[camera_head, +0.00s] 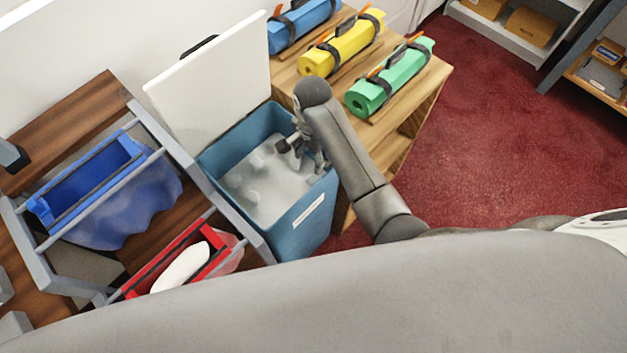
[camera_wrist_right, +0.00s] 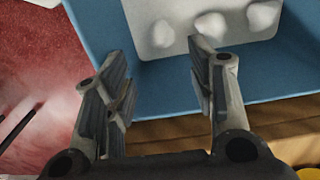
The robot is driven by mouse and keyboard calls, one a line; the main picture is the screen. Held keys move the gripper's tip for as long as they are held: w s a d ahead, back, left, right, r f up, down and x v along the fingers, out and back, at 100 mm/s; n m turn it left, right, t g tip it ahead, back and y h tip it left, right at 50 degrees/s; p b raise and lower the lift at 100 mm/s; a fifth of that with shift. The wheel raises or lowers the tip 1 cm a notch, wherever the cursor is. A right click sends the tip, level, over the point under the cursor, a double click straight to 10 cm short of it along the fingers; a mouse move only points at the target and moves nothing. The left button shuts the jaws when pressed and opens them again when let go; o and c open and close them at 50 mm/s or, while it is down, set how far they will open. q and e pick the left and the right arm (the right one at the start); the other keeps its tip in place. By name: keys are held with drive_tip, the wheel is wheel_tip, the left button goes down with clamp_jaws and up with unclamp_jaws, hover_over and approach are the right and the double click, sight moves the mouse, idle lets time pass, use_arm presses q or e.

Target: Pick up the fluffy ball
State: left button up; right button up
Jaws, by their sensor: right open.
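I cannot make out a separate fluffy ball with certainty. The open blue bin (camera_head: 310,222) holds a whitish sheet (camera_head: 262,205) with pale rounded lumps on it. The lumps (camera_wrist_right: 210,24) also show at the top of the right wrist view, and I cannot tell whether any is the fluffy ball. My right gripper (camera_head: 302,150) is over the bin's far right part, its fingers apart. In the right wrist view the open gripper (camera_wrist_right: 157,70) has nothing between its fingers, with the bin's blue wall (camera_wrist_right: 160,85) behind them. My left gripper is not in view.
The bin's white lid (camera_head: 215,85) stands raised behind it. Blue, yellow (camera_head: 342,45) and green (camera_head: 390,77) rolls lie on a wooden bench to the right. A grey rack holds a blue bag (camera_head: 120,205) and a red one (camera_head: 165,258) at left. Red carpet is clear at right.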

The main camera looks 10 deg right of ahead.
sight(314, 176)
wheel_tip(314, 176, down, 8)
drive_tip(key=shift+b, duration=0.8)
drive_tip(key=shift+w+d+f+b, duration=0.1)
drive_tip(key=shift+f+b, duration=0.1)
drive_tip(key=shift+f, duration=1.25)
drive_tip(key=shift+d+f+b, duration=0.1)
drive_tip(key=shift+f+b, duration=0.1)
drive_tip(key=shift+f, duration=1.2)
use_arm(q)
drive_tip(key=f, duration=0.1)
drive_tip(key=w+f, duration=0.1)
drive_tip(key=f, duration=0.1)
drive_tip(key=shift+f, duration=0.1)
use_arm(e)
drive_tip(key=shift+c, duration=0.3)
drive_tip(key=c, duration=0.4)
